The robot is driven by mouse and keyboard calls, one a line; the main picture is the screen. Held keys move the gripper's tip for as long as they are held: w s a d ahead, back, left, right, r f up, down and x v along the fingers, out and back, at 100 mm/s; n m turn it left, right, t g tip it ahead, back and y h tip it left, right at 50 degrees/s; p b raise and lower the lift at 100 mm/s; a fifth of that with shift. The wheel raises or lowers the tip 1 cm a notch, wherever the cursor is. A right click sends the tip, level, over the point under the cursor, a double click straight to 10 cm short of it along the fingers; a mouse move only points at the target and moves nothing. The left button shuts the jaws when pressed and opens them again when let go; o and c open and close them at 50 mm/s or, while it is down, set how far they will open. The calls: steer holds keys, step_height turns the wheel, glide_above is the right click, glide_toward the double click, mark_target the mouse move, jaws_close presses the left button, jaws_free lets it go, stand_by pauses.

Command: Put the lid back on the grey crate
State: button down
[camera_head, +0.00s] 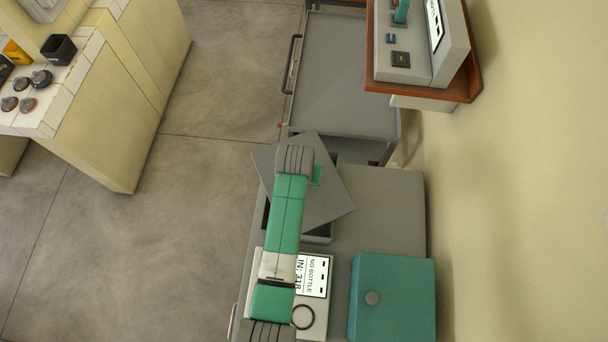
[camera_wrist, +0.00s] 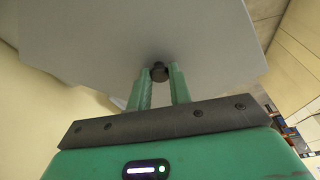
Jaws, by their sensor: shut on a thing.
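The lid (camera_head: 328,200) is a flat grey square plate. In the head view it is over the grey crate (camera_head: 318,237), turned at an angle to it. The crate's dark edges show below and left of the lid, and the rest is hidden. In the wrist view my gripper (camera_wrist: 160,82) is shut on the lid's small black knob (camera_wrist: 158,72), with the lid's plate (camera_wrist: 200,40) spread beyond the fingers. My arm hides most of the gripper in the head view. I cannot tell how far the lid is above the crate.
A teal box (camera_head: 410,285) with a round knob and a white device (camera_head: 315,275) reading "NO BOTTLE" stand on the grey bench (camera_head: 390,200). A grey cart (camera_head: 345,75) is beyond. An instrument on a wooden shelf (camera_head: 470,85) is at upper right. Open floor lies left.

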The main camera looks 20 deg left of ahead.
step_height(320, 180, down, 4)
steer(key=b, duration=0.3)
steer(key=shift+f+b, duration=0.1)
steer(key=shift+b, duration=0.25)
steer(key=shift+f+b, duration=0.4)
steer(key=shift+f, duration=0.4)
steer(key=shift+s+p, duration=0.1)
steer(key=shift+p, duration=0.3)
steer(key=shift+f, duration=0.15)
stand_by(1.3)
steer(key=c, duration=0.7)
jaws_free()
